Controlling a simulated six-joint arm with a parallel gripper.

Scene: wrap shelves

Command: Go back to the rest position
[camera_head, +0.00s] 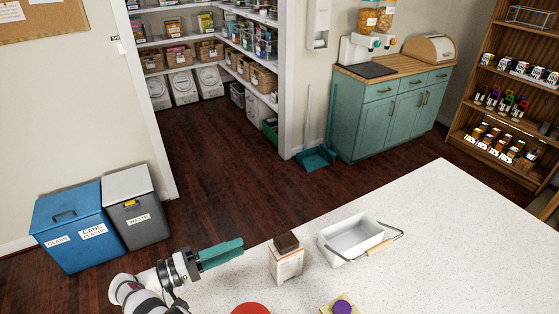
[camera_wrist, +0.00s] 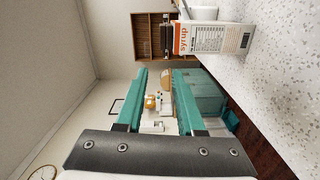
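My gripper (camera_head: 222,254) is at the left edge of the white speckled table in the head view, with its two teal fingers pointing right. In the wrist view the fingers of my gripper (camera_wrist: 161,85) are apart, with nothing held between them. A white and orange syrup box (camera_head: 287,263) with a dark brown top stands upright on the table, just right of the fingertips and apart from them. The same syrup box (camera_wrist: 208,39) shows beyond the fingers at the upper right of the wrist view, where the scene appears turned sideways.
A red round thing (camera_head: 250,309) and a purple round thing (camera_head: 342,307) are at the front edge, partly cut off. The table's right side is clear. Blue (camera_head: 75,245) and grey (camera_head: 140,225) bins stand on the floor.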

